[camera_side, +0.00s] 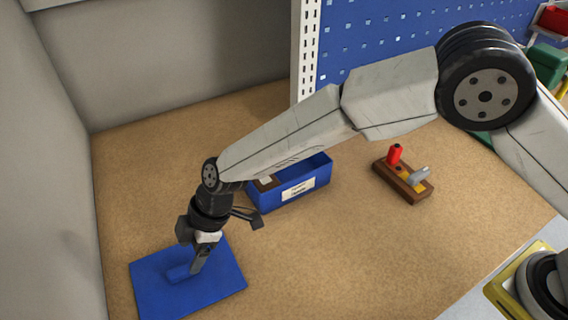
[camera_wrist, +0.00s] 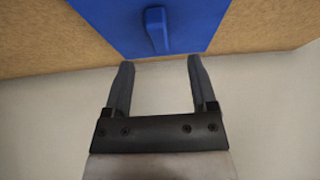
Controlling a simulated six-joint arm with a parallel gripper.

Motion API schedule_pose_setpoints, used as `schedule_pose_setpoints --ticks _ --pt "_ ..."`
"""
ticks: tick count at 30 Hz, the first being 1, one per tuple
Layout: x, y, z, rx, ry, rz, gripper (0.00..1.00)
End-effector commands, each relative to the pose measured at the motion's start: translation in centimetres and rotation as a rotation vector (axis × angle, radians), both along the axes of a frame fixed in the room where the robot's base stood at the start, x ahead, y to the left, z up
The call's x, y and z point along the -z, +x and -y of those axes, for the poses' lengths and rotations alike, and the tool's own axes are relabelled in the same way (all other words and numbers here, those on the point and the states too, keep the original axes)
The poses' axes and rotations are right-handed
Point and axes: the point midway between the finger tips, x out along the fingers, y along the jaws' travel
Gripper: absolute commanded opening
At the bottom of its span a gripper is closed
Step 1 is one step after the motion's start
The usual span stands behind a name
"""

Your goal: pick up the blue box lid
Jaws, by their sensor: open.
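The blue box lid (camera_side: 160,293) lies flat on the brown work surface at the lower left of the side view, with a raised blue handle (camera_side: 178,273) in its middle. My gripper (camera_side: 195,272) points down over the lid, close to the handle; the side view does not show whether it touches. In the wrist view the lid (camera_wrist: 110,22) is at the top with its handle (camera_wrist: 157,30) upright between the lines of the two fingers. My gripper (camera_wrist: 160,62) is open there, with nothing between the fingertips.
A blue open box (camera_side: 297,188) with a white label stands behind my gripper, with something brown inside. A wooden block (camera_side: 402,182) with a red peg and a grey piece sits to the right. Grey walls (camera_side: 50,150) bound the left and back. The surface between is clear.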

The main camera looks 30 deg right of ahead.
Motion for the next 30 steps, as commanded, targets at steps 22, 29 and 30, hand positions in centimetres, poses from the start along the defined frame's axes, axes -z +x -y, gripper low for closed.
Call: schedule_pose_setpoints --ticks 22,29,30 --pt "3.8 0.1 -2.1 0.0 -0.001 -0.001 0.74" --pt "4.6 0.1 -2.6 0.0 0.0 0.0 0.74" --pt "4.6 0.1 -2.6 0.001 0.0 0.0 0.74"
